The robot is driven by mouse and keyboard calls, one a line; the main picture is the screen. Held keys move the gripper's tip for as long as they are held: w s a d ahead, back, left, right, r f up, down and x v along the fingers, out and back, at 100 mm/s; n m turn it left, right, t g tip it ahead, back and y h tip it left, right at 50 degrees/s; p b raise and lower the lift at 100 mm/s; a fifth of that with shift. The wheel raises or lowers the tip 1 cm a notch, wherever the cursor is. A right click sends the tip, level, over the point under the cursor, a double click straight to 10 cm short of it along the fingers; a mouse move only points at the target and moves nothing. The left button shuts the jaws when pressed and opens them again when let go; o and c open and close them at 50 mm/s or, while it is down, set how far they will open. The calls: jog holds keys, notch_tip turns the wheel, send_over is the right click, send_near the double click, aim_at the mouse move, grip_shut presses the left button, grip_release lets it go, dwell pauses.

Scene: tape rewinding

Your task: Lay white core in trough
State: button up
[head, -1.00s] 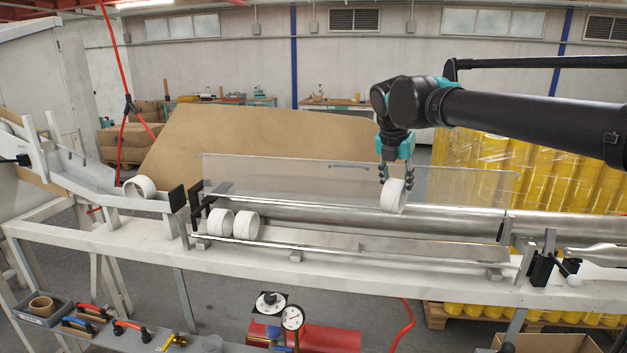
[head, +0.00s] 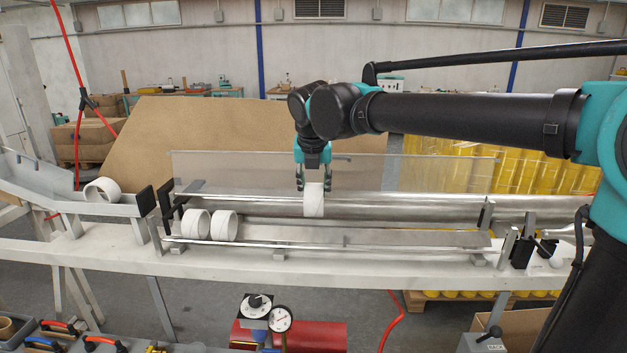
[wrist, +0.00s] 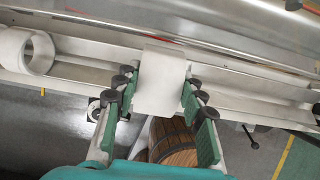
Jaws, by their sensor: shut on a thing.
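A white core (head: 313,201) is held between the fingers of my gripper (head: 314,184), above the trough and in front of the steel roller. In the wrist view the held core (wrist: 160,82) sits between the green finger pads of my gripper (wrist: 160,95). The metal trough (head: 385,239) runs along the front of the machine. Two white cores, a left one (head: 195,223) and a right one (head: 224,225), lie side by side at its left end. One of them shows at the left of the wrist view (wrist: 25,50). The held core appears apart from them.
Another white core (head: 102,190) lies on the grey chute (head: 70,205) at the left. A clear panel (head: 240,170) stands behind the long steel roller (head: 420,207). Black brackets (head: 167,205) stand at the trough's left end. The trough right of the two cores is bare.

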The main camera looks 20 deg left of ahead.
jog(key=shift+f, duration=4.35)
jog(key=o, duration=0.9)
jog(key=v, duration=1.2)
jog(key=shift+s+d, duration=0.1)
